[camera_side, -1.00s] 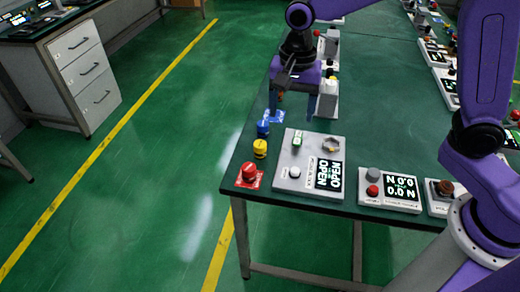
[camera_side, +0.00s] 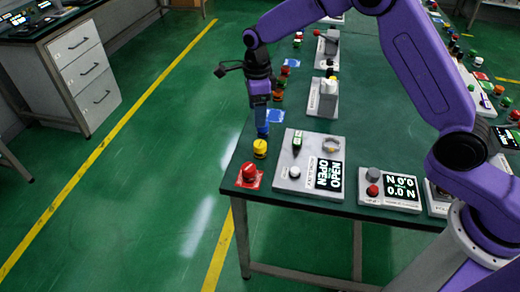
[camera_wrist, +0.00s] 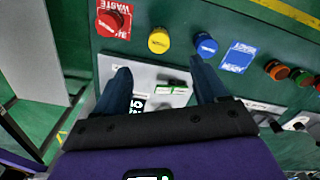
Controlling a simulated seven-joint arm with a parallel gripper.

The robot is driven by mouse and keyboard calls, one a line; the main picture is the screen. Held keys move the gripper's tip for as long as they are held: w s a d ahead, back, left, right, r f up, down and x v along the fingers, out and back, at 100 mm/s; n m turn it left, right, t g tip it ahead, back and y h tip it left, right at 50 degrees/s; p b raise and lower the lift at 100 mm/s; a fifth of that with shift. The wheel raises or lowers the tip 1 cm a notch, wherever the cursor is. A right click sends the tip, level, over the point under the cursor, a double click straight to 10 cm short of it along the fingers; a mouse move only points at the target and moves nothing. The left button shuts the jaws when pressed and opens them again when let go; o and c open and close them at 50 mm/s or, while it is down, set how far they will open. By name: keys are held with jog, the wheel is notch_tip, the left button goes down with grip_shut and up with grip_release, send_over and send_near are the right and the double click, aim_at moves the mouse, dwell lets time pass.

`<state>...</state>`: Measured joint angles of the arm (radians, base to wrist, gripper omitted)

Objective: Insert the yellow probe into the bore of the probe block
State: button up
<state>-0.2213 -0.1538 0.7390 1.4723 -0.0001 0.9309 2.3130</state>
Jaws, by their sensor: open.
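The yellow probe (camera_side: 260,148) is a short yellow cylinder standing near the table's left edge. It also shows in the wrist view (camera_wrist: 159,40), beyond my fingers. My gripper (camera_side: 262,119) is open and empty, pointing down over the blue piece (camera_side: 263,130), just behind the yellow probe. In the wrist view the two fingers of my gripper (camera_wrist: 163,82) are spread apart. The pale panel (camera_side: 285,183) to the right of the yellow probe seems to be the probe block; its label is too small to read surely. I cannot make out the bore.
A red piece (camera_side: 249,172) on a red mat stands at the front left corner. A blue mat (camera_side: 276,116) and more coloured pieces line the left edge behind. A grey fixture (camera_side: 323,98) stands behind the panel. The table's middle is clear.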

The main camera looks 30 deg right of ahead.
send_over(260, 144)
jog(key=f, duration=0.8)
jog(key=shift+w+a, duration=0.25)
jog(key=shift+s+d+f, duration=0.15)
jog(key=shift+f, duration=1.25)
jog(key=shift+s+d+f, duration=0.1)
jog(key=shift+d+f, duration=0.05)
jog(key=shift+f, duration=1.2)
jog(key=c, duration=1.2)
jog(key=shift+r, duration=0.15)
